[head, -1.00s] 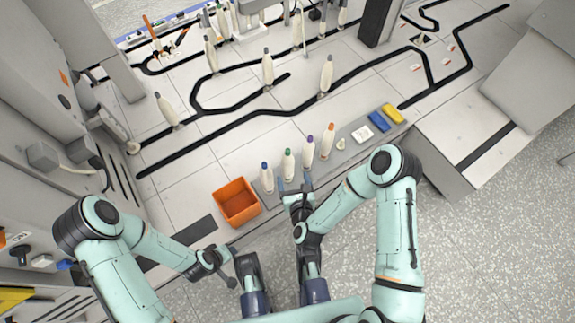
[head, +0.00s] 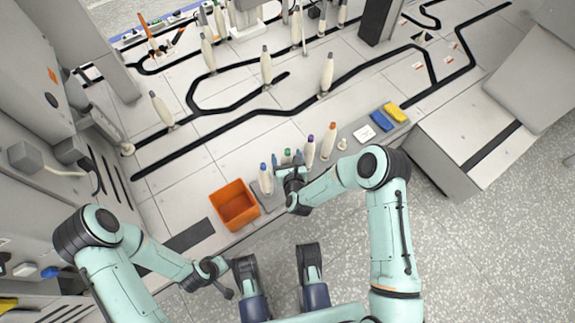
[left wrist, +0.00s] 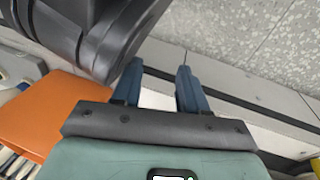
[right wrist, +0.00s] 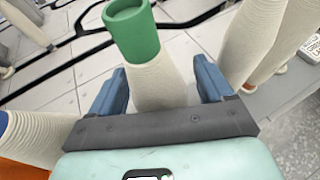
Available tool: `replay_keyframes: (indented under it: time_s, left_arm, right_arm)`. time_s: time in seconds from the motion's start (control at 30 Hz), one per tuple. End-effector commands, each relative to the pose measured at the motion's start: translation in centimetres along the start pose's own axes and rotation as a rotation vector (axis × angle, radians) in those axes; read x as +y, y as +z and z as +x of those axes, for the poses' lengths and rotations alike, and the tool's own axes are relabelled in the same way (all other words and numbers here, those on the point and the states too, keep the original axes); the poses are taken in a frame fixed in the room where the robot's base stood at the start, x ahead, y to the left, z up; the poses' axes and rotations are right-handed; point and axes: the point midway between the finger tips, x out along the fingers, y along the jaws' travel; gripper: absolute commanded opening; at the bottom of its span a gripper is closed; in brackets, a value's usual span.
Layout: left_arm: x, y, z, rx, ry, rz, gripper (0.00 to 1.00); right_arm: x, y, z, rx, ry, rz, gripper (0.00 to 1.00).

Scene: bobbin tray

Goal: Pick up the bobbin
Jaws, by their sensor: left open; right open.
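Several cream bobbins with coloured tops stand in a row on the grey strip at the table's front. The green-topped bobbin (right wrist: 148,62) stands between the two blue fingers of my open right gripper (right wrist: 165,85) in the right wrist view; I cannot tell whether they touch it. In the head view my right gripper (head: 287,165) partly hides that bobbin. The blue-topped bobbin (head: 265,179) is just left of it; the purple-topped (head: 308,154) and orange-topped (head: 328,143) bobbins are to the right. My left gripper (left wrist: 160,85) is open and empty, low by the table's front edge.
An orange bin (head: 235,206) stands left of the row. A white block (head: 363,133), a blue block (head: 381,120) and a yellow block (head: 396,111) lie to the right. More bobbins (head: 266,66) stand farther back along black track lines.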

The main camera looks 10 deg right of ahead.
Motion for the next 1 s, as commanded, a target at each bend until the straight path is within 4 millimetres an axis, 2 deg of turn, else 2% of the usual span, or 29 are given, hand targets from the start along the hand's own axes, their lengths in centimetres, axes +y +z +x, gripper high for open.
replay_keyframes:
  time_s: [0.1,0.13,0.3,0.7,0.87,1.0]
  left_arm:
    - [0.0,0.0,-0.1,0.000,0.000,0.000,0.43]
    - [0.0,0.0,-0.1,0.000,0.000,0.000,0.43]
    - [0.0,0.0,-0.1,0.001,0.000,0.000,0.43]
    - [0.2,-0.3,-0.3,0.009,0.004,0.002,0.43]
    - [0.9,-1.2,-1.1,0.040,0.017,0.009,0.43]
    - [2.0,-2.4,-2.2,0.082,0.036,0.020,0.43]
  right_arm:
    - [0.0,0.0,-0.1,0.000,0.000,0.000,0.80]
    - [0.0,0.0,-0.1,0.000,0.000,0.000,0.77]
    - [0.0,0.0,-0.1,0.000,0.000,0.000,0.22]
    - [-0.1,0.5,-0.3,-0.001,-0.001,0.000,0.21]
    - [-0.1,2.2,-0.9,-0.002,-0.002,0.000,0.21]
    - [-0.1,4.6,-1.9,-0.005,-0.001,0.000,0.21]
